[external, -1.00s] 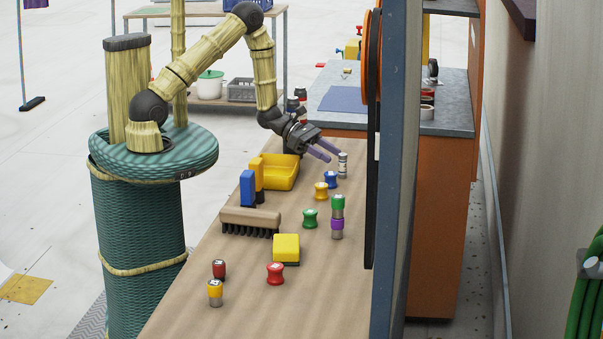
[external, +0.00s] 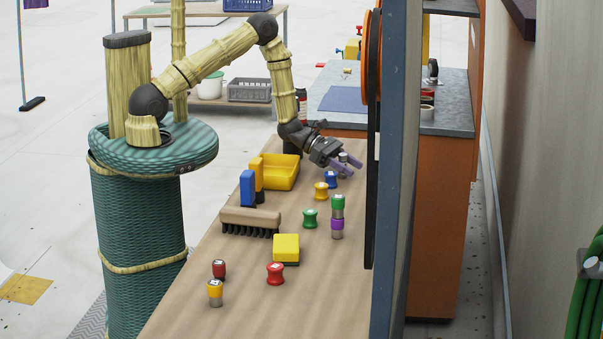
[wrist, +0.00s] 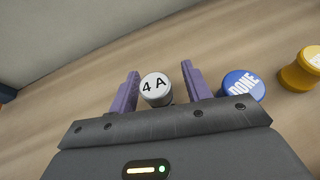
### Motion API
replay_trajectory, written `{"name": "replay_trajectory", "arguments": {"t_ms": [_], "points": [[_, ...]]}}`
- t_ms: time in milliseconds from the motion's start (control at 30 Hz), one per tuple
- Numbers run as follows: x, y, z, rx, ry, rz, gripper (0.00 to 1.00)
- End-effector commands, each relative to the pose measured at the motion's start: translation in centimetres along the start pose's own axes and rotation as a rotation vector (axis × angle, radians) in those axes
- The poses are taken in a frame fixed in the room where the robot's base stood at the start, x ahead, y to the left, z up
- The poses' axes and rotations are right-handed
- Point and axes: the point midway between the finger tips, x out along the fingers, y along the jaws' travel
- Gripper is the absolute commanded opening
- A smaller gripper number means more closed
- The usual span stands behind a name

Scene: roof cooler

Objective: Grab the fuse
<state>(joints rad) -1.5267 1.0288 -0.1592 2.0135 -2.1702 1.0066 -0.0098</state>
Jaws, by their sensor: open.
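The fuse, a small grey cylinder with a white top marked "4 A" (wrist: 156,88), stands upright on the wooden bench. In the wrist view it lies between the two purple fingers of my gripper (wrist: 160,88), with a gap to each finger. In the external view my gripper (external: 347,165) is low over the far end of the bench, and the fuse (external: 343,158) shows partly behind the fingers. My gripper is open.
A yellow bin (external: 282,174), a brush (external: 250,217) and a green-and-purple stack (external: 337,214) stand nearer on the bench. A panel (external: 388,180) borders the right side.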

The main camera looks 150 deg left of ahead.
Motion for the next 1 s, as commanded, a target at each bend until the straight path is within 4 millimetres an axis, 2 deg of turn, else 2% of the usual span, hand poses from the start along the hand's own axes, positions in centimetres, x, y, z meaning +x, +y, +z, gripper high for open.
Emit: {"name": "replay_trajectory", "arguments": {"t_ms": [467,500,733,1000], "points": [[0.01,-0.01,-0.02,0.0,0.0,0.0,0.49],[0.01,-0.01,-0.03,0.0,0.0,0.0,0.47],[0.0,-0.01,-0.02,0.0,0.0,0.0,0.01],[-0.02,0.0,0.04,0.001,0.0,0.0,0.0]]}}
